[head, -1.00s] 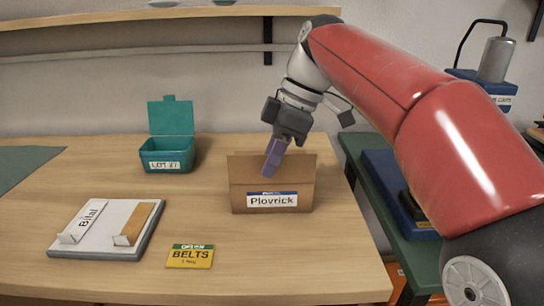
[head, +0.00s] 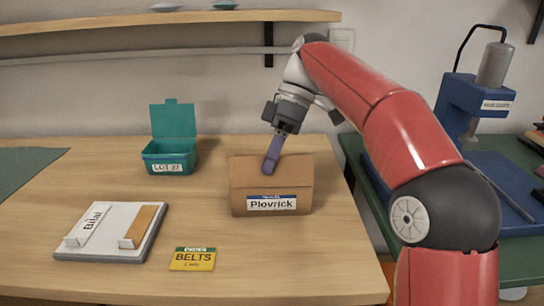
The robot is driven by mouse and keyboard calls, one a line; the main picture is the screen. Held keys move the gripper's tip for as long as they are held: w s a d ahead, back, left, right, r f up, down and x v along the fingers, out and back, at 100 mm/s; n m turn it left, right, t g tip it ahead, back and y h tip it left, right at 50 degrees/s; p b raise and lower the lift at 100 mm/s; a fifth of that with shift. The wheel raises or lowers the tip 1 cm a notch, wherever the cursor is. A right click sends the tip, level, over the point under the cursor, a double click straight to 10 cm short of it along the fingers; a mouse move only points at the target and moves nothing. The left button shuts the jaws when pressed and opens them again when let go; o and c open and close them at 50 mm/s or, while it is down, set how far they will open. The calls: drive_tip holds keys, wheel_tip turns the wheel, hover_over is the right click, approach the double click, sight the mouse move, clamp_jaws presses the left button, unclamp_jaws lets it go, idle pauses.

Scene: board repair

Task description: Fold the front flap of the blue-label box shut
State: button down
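The blue-label box (head: 240,200) is brown cardboard and stands upright near the table's right end. Its white label with a blue top strip reads Plovrick and faces me. A brown panel (head: 296,170) spans its top behind the front edge; I cannot tell for sure whether this is the front flap lying over or the inside of the back. My gripper (head: 270,168) points down at the middle of the box top, its tips at or just above the cardboard. Its purple fingers show as one narrow bar with no gap and nothing seen between them.
An open teal bin (head: 155,158) stands left of the box. A grey and white board (head: 100,250) with a Bilal tag and a yellow BELTS card (head: 192,262) lie in front. A blue press (head: 462,100) stands right, on a green bench. A shelf (head: 150,22) hangs above.

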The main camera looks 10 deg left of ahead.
drive_tip(key=shift+w, duration=0.15)
drive_tip(key=c, duration=1.6)
unclamp_jaws()
drive_tip(key=shift+c, duration=0.2)
